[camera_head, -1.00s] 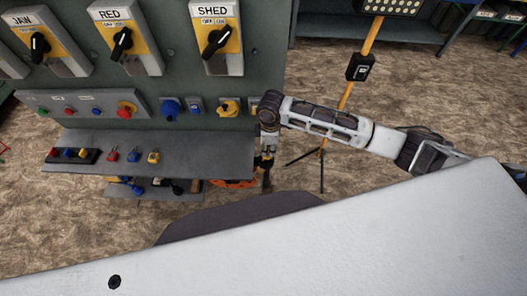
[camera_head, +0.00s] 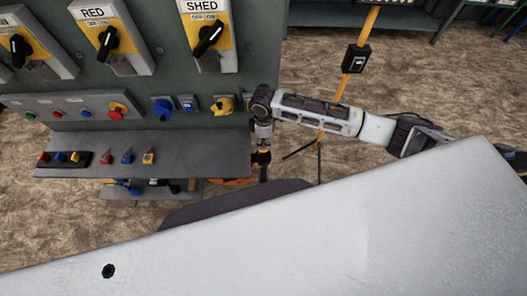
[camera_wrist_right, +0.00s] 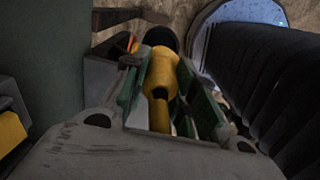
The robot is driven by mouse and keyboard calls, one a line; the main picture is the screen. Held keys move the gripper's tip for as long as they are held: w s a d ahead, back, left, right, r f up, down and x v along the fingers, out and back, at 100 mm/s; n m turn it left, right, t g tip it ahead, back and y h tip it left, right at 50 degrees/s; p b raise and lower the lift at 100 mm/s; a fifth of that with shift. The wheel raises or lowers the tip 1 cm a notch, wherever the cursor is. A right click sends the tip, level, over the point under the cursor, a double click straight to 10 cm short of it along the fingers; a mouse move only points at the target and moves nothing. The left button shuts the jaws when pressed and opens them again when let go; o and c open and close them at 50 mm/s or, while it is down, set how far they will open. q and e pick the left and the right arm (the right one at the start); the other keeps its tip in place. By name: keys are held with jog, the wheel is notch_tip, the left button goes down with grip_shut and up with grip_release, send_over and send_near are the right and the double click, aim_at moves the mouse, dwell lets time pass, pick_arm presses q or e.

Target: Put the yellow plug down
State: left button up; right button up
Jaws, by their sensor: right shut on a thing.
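My right gripper (camera_head: 262,160) hangs just right of the grey shelf's right end in the head view, pointing down. In the right wrist view its two green-padded fingers (camera_wrist_right: 160,98) are closed around a yellow plug (camera_wrist_right: 160,72). The plug lies lengthwise between the fingers, with a dark round end beyond it. In the head view the held plug is too small to make out clearly. My left gripper is not in view.
A lamp stand (camera_head: 345,90) is behind my arm.

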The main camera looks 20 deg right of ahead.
jog(key=shift+f, duration=2.2)
jog(key=shift+f, duration=1.85)
jog(key=o, duration=0.9)
jog(key=shift+f, duration=0.1)
jog(key=shift+c, duration=0.2)
jog(key=shift+r, duration=6.15)
